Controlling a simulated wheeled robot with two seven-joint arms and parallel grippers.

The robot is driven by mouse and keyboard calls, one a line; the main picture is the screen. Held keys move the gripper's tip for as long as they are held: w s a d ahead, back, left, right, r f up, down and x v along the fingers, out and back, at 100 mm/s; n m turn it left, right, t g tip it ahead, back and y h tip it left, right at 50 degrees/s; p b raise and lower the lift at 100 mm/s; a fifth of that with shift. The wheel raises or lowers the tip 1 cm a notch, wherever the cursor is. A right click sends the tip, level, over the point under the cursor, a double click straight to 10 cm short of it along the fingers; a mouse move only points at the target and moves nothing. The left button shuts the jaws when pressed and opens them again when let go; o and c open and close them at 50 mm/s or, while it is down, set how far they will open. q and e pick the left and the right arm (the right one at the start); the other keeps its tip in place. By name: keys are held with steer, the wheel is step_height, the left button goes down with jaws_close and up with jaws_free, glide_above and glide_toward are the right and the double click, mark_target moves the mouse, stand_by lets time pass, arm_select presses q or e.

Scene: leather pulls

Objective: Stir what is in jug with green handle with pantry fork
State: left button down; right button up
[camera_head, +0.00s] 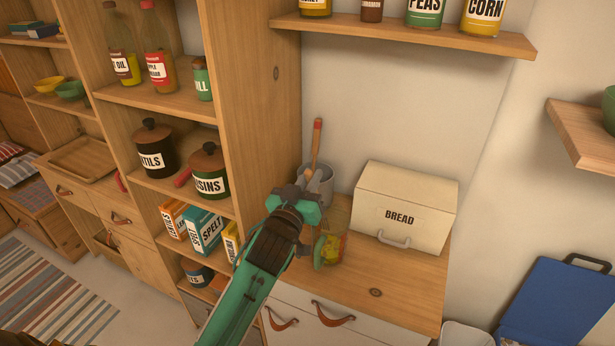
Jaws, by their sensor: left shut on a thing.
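The jug with green handle (333,236) stands on the wooden counter, its handle toward the front left. It looks see-through, with yellow and reddish contents low inside. My left gripper (308,187) is just left of and above the jug, in front of a grey crock. It appears shut on a utensil with an orange-brown handle (316,139), which rises upright and slightly tilted. This looks like the pantry fork; its lower end is hidden, so I cannot tell whether it is inside the crock. My right gripper is not in view.
The grey crock (326,182) stands behind my gripper, close to the jug. A cream bread box (405,207) is to the right. A tall shelf unit (255,85) stands at the left, and a wall shelf (400,34) hangs above. The counter's front right (400,290) is clear.

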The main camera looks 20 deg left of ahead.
arm_select(q)
steer(key=f+b, duration=0.2)
steer(key=f, duration=0.2)
steer(key=shift+w+d+f+b, duration=0.3)
steer(key=shift+w+d+b, duration=0.1)
steer(key=f, duration=0.1)
steer(key=f+b, duration=0.2)
steer(key=shift+w+d, duration=0.25)
steer(key=shift+d, duration=0.05)
steer(key=shift+w+d+f+b, duration=0.1)
steer(key=shift+f+b, duration=0.3)
steer(key=shift+f, duration=0.15)
